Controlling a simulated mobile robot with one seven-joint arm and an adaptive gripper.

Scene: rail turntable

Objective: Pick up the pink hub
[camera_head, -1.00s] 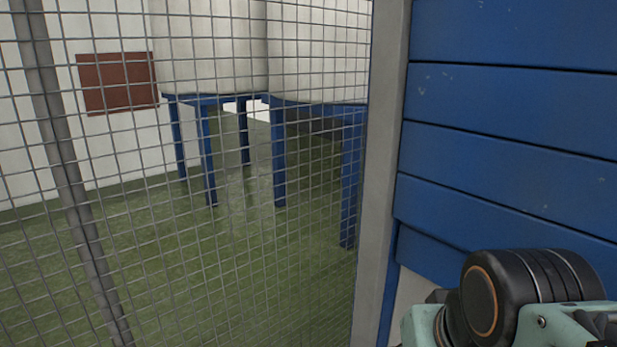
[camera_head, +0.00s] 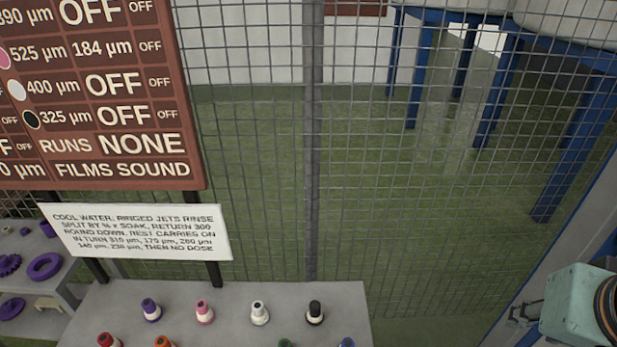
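A pink hub (camera_head: 204,311) with a pale base stands upright on a grey table (camera_head: 340,292) at the bottom of the view. It is in the back row, between a purple hub (camera_head: 151,309) on its left and a white one (camera_head: 259,313) on its right. Nothing touches it. Only a teal and black part of my arm shows at the lower right edge. I cannot make out my gripper's fingers, and they are well away from the pink hub.
A black hub (camera_head: 315,312) ends the back row; several more are cut off at the bottom. A brown board (camera_head: 95,90) and white sign (camera_head: 135,232) stand behind the table. Wire mesh (camera_head: 260,180) closes off the back. A table with purple parts (camera_head: 46,266) is at left.

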